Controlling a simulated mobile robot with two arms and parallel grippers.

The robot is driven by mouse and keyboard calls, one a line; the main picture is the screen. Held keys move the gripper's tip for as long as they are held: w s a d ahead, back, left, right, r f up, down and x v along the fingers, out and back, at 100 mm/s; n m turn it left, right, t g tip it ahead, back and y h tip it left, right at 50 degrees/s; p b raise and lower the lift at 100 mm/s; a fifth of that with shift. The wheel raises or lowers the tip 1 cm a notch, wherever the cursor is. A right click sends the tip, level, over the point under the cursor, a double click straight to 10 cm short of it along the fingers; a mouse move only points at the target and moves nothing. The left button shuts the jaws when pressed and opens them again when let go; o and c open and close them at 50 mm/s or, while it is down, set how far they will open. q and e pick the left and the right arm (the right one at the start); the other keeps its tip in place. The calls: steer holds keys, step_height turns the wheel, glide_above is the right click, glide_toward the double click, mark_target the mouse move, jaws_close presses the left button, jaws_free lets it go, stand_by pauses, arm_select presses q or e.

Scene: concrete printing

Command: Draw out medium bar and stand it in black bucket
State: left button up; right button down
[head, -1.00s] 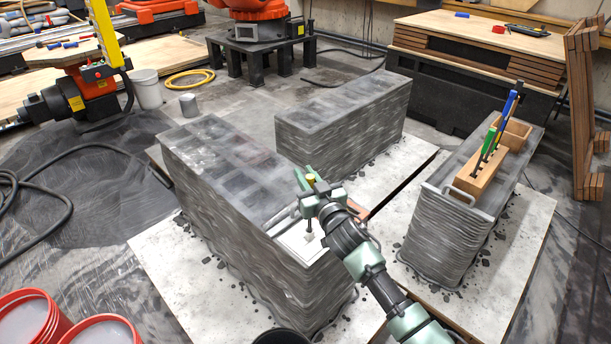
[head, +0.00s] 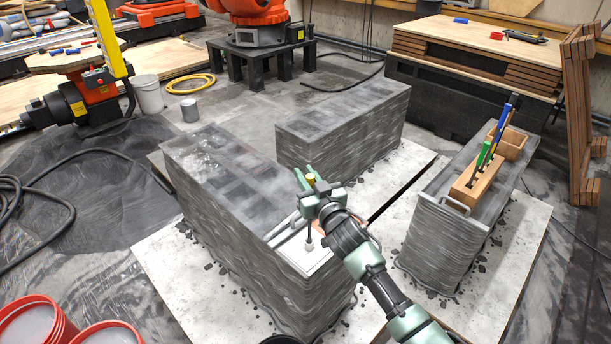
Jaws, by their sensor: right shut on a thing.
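I cannot tell whether that end touches anything. The wooden holder (head: 462,191) stands on the right printed wall with a green-handled bar (head: 485,155) and a blue-handled bar (head: 501,121) upright in it. Only the rim of the black bucket (head: 281,339) shows at the bottom edge. My left gripper is out of view.
The left printed wall (head: 205,215), back printed wall (head: 345,140) and right printed wall (head: 432,250) stand around my right arm. Red buckets (head: 62,325) are at the lower left. A wooden box (head: 514,143) sits behind the holder. Pale boards cover the floor between the walls.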

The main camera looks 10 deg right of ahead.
step_height(320, 180, up, 24)
steer(key=p, duration=1.8)
steer(key=shift+f+p, duration=0.15)
steer(key=shift+p, duration=0.25)
stand_by(1.6)
steer(key=shift+r, duration=3)
